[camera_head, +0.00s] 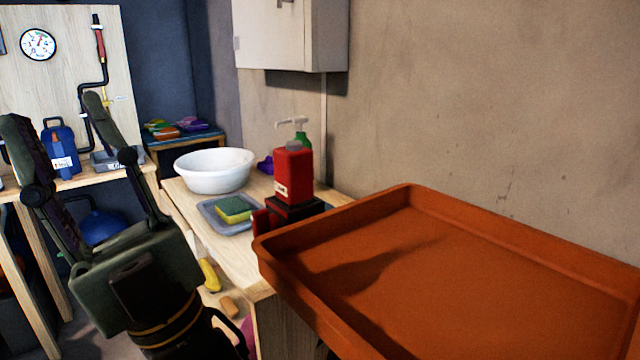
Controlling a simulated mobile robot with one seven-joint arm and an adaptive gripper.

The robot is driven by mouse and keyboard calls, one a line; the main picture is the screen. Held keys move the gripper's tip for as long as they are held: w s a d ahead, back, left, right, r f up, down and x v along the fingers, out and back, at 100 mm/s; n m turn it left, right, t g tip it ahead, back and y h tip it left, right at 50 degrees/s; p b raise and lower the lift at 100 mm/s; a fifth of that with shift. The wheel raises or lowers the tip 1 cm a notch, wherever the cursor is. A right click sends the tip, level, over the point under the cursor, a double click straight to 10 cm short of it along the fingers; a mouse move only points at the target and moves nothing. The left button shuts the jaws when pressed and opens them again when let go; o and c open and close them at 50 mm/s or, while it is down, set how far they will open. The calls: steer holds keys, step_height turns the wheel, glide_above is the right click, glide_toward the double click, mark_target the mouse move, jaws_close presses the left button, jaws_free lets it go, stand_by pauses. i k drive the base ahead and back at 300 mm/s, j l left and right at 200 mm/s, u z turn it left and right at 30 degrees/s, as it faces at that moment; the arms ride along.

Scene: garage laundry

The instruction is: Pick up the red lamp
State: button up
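A red boxy object (293,172) with a grey cap and a small white label stands upright on a black base on the wooden bench (228,248). It is the only red thing here that could be the lamp, though I cannot tell for sure. A smaller red part (261,221) shows at its lower left. The orange tray's edge hides the bottom of the base. My gripper (54,107) is at the left, fingers pointing up and spread wide apart, with nothing held between them. It is well to the left of the red object, not touching it.
A large orange tray (470,285) fills the lower right foreground. A white cabinet (290,40) hangs above.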

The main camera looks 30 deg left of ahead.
mark_target(293, 170)
steer(key=k+j, duration=0.45)
steer(key=j, duration=0.15)
steer(key=k+j+z, duration=0.1)
steer(key=k+j, duration=0.4)
steer(key=j, duration=0.15)
steer(key=i+j, duration=0.1)
steer(key=j, duration=0.35)
